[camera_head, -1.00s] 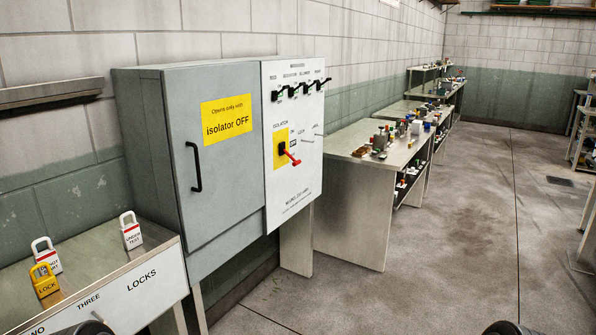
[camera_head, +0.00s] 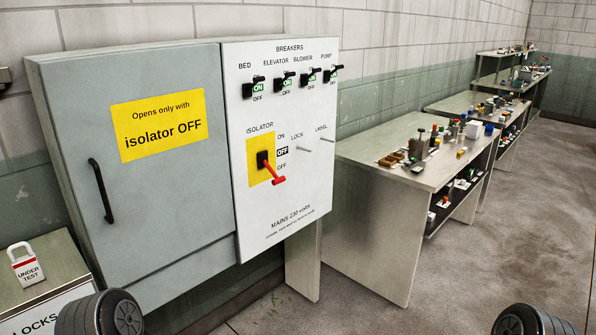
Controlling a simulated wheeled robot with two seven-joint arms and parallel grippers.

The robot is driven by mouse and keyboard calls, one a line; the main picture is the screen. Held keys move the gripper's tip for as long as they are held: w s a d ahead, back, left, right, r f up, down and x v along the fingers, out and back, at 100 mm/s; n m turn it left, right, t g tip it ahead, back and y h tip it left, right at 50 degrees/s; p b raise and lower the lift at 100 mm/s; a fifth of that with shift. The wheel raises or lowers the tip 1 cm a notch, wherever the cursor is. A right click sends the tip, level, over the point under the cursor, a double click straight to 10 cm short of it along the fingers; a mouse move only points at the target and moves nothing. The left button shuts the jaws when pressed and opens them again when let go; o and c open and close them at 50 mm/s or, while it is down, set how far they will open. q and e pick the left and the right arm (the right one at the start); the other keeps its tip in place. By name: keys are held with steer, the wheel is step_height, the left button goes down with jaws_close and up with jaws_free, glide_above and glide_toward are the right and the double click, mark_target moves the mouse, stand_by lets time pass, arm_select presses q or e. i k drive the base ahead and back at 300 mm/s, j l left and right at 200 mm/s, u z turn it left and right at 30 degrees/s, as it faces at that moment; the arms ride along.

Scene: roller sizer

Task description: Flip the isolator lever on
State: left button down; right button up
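The isolator lever (camera_head: 272,172) has a red handle on a black hub, over a yellow plate (camera_head: 258,148) on the white panel (camera_head: 290,205). The handle slants down and to the right, towards the lower OFF mark. A small dark-framed window (camera_head: 283,152) between the ON and OFF marks reads OFF. Neither gripper is in view; only dark rounded parts of my arms show at the bottom left and bottom right. Nothing of mine touches the lever.
Several black breaker levers (camera_head: 284,81) line the panel top, with green ON marks. Lock and label pegs (camera_head: 305,149) stick out right of the isolator. The grey cabinet door (camera_head: 150,190) is shut. A padlock (camera_head: 25,265) stands at left. A cluttered bench (camera_head: 390,190) is at right.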

mark_target(278, 180)
steer(key=i+l, duration=0.25)
steer(key=i+l+u, duration=0.1)
steer(key=i+l, duration=0.15)
steer(key=l, duration=0.2)
steer(key=i+l, duration=0.25)
steer(key=i+l+u, duration=0.15)
steer(key=l, duration=0.35)
steer(key=i+l, duration=0.3)
steer(key=i+l+u, duration=0.1)
steer(key=l, duration=0.4)
steer(key=i+l, duration=0.3)
steer(key=l+u, duration=0.05)
steer(key=l, duration=0.05)
